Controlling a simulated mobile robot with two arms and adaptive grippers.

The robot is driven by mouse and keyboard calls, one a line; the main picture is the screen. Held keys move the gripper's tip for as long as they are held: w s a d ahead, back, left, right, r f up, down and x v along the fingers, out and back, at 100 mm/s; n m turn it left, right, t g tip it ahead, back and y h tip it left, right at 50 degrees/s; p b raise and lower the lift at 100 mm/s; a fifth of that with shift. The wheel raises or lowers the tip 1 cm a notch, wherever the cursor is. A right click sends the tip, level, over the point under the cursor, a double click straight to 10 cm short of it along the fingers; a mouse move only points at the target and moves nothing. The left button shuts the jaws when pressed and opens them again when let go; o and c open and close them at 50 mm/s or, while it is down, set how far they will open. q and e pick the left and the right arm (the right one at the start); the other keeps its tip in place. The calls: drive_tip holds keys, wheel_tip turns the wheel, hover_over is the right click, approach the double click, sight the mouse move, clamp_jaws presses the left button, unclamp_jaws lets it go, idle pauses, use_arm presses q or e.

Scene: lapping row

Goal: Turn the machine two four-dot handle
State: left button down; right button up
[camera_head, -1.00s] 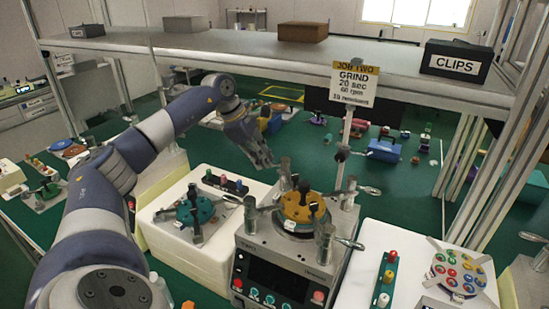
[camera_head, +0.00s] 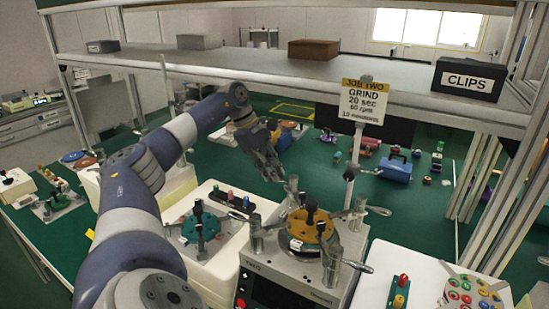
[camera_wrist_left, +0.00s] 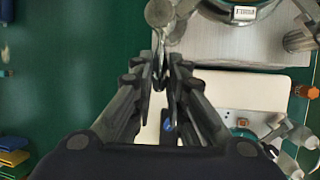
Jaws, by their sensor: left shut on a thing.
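Machine two is the grey box (camera_head: 278,270) in the middle of the head view, with a yellow round plate (camera_head: 310,226) and several metal posts with lever handles around it. My left gripper (camera_head: 276,174) is at the back-left post (camera_head: 292,190). In the left wrist view its fingers (camera_wrist_left: 164,62) are closed together on a metal lever handle (camera_wrist_left: 163,38) that runs to a round post top (camera_wrist_left: 160,12). The fingers cover most of this lever. I cannot make out dots on any handle. My right gripper is not in view.
A sign on a pole (camera_head: 363,103) stands behind the machine. A shelf (camera_head: 240,62) with a CLIPS box (camera_head: 468,79) crosses above. A teal plate (camera_head: 203,227) sits on a white block at left. A tray of coloured dots (camera_head: 474,291) is at right.

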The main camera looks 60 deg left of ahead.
use_arm(q)
drive_tip(key=shift+r, duration=0.1)
drive_tip(key=c, duration=1.6)
unclamp_jaws()
drive_tip(key=v, duration=1.2)
drive_tip(key=shift+a, duration=0.1)
